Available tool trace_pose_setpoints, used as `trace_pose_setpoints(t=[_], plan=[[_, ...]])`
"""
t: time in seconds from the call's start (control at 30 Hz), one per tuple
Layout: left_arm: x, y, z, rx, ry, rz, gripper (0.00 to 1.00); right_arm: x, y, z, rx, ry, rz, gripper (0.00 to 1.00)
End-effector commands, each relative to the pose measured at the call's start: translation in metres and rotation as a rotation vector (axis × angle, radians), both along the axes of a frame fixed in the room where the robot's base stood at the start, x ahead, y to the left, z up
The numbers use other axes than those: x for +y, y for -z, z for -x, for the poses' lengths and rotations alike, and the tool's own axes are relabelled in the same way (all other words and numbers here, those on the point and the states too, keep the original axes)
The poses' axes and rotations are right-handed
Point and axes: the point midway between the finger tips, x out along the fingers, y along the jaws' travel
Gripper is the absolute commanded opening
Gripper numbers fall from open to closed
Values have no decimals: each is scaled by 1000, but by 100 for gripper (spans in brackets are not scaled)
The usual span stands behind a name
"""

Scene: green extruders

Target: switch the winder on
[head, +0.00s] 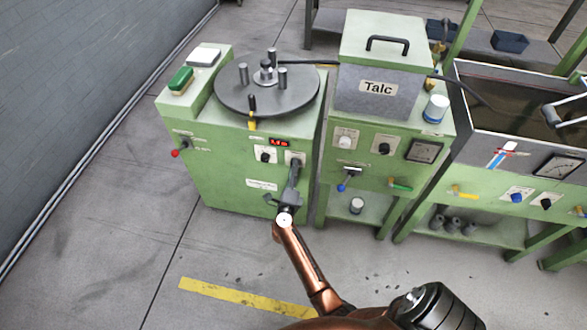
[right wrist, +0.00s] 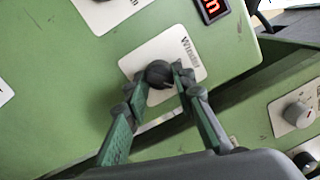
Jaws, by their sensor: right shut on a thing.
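The winder (head: 222,165) is a green cabinet with a round dark turntable (head: 268,92) on top, at the left in the head view. On its front is a dark rotary knob (right wrist: 158,74) on a white plate marked "Winder" (right wrist: 190,60), seen in the right wrist view. My right gripper (right wrist: 161,76) has its two fingers on either side of this knob and is shut on it. In the head view the gripper (head: 294,168) reaches the right side of the cabinet front and hides the knob. My left gripper does not show.
A red lit display (head: 279,142) and another knob (head: 265,156) sit close by on the panel. The green Talc unit (head: 384,85) stands just to the right, then a water trough (head: 510,105). A grey wall (head: 80,90) is at the left.

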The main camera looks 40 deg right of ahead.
Motion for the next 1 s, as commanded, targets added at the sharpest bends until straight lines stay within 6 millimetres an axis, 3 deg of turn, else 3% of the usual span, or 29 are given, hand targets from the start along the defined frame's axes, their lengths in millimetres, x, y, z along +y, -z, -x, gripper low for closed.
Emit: trace_pose_setpoints(t=[0.4,0.93,0.97,1.0], plan=[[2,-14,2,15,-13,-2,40,1,4,0,-132,0,-119,0],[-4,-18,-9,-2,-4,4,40,1,4,0,-151,0,-136,0],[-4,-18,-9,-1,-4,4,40,1,4,0,-151,0,-136,25],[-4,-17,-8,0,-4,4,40,1,4,0,-150,-1,-135,28]])
